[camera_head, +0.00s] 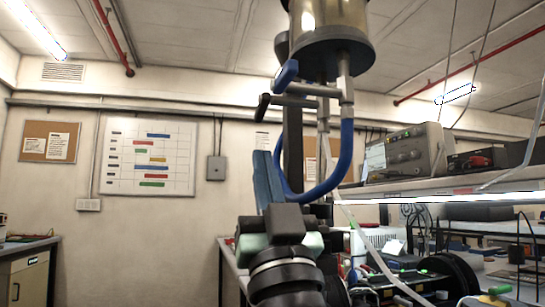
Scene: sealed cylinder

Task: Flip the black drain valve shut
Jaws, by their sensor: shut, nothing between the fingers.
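A clear cylinder (325,18) with a dark base ring hangs at the top centre. Two valve levers sit under it: a blue-tipped one (286,74) above and the black drain valve handle (264,106) below. A blue hose (346,155) loops down from the fittings. My gripper (267,155) points upward below the black handle, its blue-grey fingers together and empty. A gap shows between the fingertips and the handle in the picture; their depth apart is hard to tell.
A dark upright post (292,150) stands beside the fingers. To the right, a shelf (450,185) holds instruments (405,150), above a cluttered bench with cables and a black reel (450,275). The space left of my gripper looks clear up to the wall.

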